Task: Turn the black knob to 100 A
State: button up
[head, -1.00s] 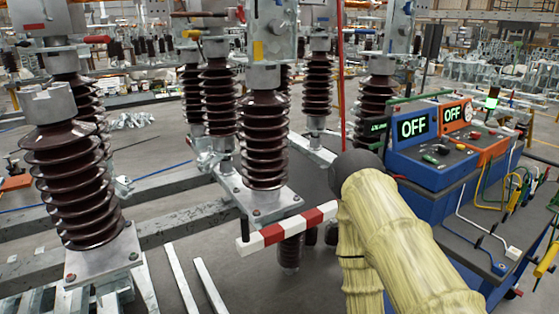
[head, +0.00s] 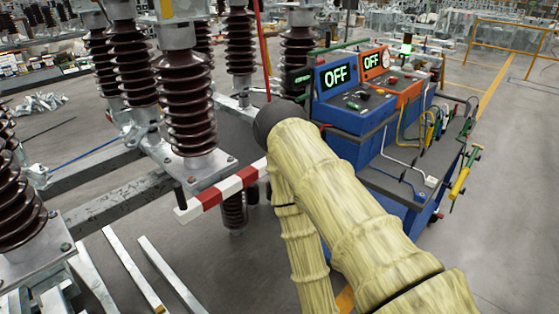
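A blue box (head: 340,117) with a lit "OFF" display (head: 335,75) stands on a cart right of centre in the head view. Small controls sit on its sloped top, among them a dark knob-like one (head: 353,105) and a green one (head: 362,96). They are too small for me to read any scale or mark, and I cannot tell which is the black knob. An orange box (head: 408,92) with its own "OFF" display stands right behind it. My sleeved arm crosses the front of the cart; my gripper does not show.
The blue-grey cart (head: 400,180) carries cables and coloured clamps on its right. Brown ribbed insulators (head: 187,105) on steel beams fill the left. A red-and-white bar (head: 222,190) sticks out near my arm. Open floor (head: 500,230) lies right of the cart.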

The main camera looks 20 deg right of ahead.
aim_at(365, 95)
jog(key=z, duration=3.1)
jog(key=i, duration=2.3)
jog(key=u, duration=2.15)
